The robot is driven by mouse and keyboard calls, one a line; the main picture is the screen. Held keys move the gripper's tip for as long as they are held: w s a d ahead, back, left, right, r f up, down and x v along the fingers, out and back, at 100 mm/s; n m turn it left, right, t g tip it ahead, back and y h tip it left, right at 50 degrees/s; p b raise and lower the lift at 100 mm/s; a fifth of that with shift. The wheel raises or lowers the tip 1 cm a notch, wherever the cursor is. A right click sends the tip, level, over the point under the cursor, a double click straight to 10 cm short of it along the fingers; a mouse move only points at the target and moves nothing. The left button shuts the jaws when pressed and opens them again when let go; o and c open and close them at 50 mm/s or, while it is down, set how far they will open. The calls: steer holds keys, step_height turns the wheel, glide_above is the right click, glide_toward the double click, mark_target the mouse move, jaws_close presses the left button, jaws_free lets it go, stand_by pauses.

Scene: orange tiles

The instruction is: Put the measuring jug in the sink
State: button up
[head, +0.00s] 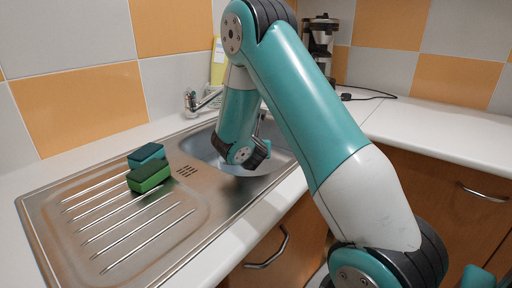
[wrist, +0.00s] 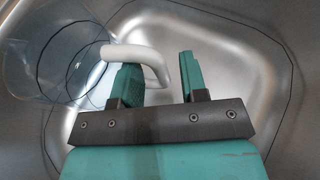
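The measuring jug (wrist: 58,62) is clear, with a white handle (wrist: 122,51). In the wrist view it is at the left, inside the steel sink (wrist: 232,50); whether it stands or lies is hard to tell. My gripper (wrist: 159,62) is open. Its left finger is at the handle loop, and the handle's outer part lies between the fingers, with a gap to the right finger. In the head view the sink basin (head: 204,147) is partly covered by my arm, which reaches down into it. The jug and fingertips are hidden there.
A teal sponge (head: 146,155) and a green sponge (head: 148,176) sit on the ribbed drainboard (head: 120,235) left of the basin. A tap (head: 207,100) stands behind the basin. A coffee maker (head: 320,35) stands at the back. The right counter (head: 440,130) is mostly clear.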

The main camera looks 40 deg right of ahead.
steer(key=v, duration=1)
steer(key=shift+s+a, duration=0.15)
steer(key=shift+s, duration=0.05)
steer(key=shift+r, duration=0.1)
stand_by(0.6)
